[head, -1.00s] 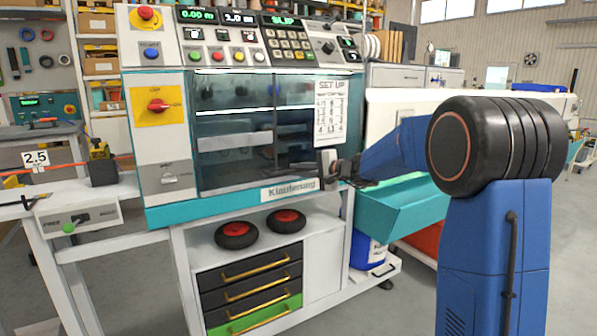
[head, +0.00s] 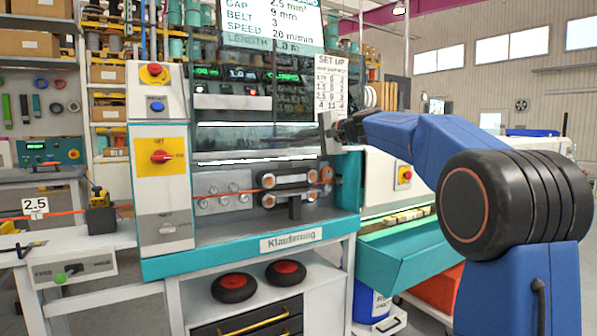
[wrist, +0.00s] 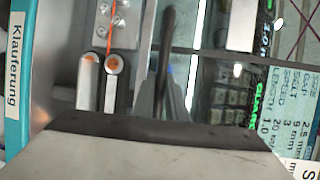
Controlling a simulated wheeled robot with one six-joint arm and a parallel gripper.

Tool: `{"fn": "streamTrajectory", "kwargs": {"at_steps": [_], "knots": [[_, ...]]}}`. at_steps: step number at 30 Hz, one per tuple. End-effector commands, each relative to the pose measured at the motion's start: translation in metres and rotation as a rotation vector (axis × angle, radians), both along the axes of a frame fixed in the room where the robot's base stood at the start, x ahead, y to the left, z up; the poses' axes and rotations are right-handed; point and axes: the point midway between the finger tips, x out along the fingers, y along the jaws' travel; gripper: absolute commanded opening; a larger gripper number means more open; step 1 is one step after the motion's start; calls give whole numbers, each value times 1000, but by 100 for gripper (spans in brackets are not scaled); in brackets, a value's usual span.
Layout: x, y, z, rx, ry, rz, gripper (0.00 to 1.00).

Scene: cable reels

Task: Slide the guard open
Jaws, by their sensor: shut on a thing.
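The guard (head: 235,140) is a dark clear panel with pale cross rails on the machine front. It stands raised, its lower rail above the exposed rollers and belts, and the display row shows through its upper part.
Rollers and belts (head: 290,180) with an orange cable lie open below the guard. A switch panel (head: 162,160) stands to the left. A teal tray (head: 405,240) juts out at the right. A text screen (head: 270,25) is above.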

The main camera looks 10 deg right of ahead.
Motion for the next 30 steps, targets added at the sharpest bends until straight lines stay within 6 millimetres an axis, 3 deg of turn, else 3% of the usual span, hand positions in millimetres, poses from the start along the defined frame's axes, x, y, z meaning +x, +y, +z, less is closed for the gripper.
{"fn": "streamTrajectory", "kwargs": {"at_steps": [1,6,12,19,30], "knots": [[0,0,16,-1,-6,0,0],[1,0,54,-1,-4,-1,0],[1,0,82,0,-1,0,0],[1,0,96,0,0,0,0],[1,0,97,0,1,1,0]]}}
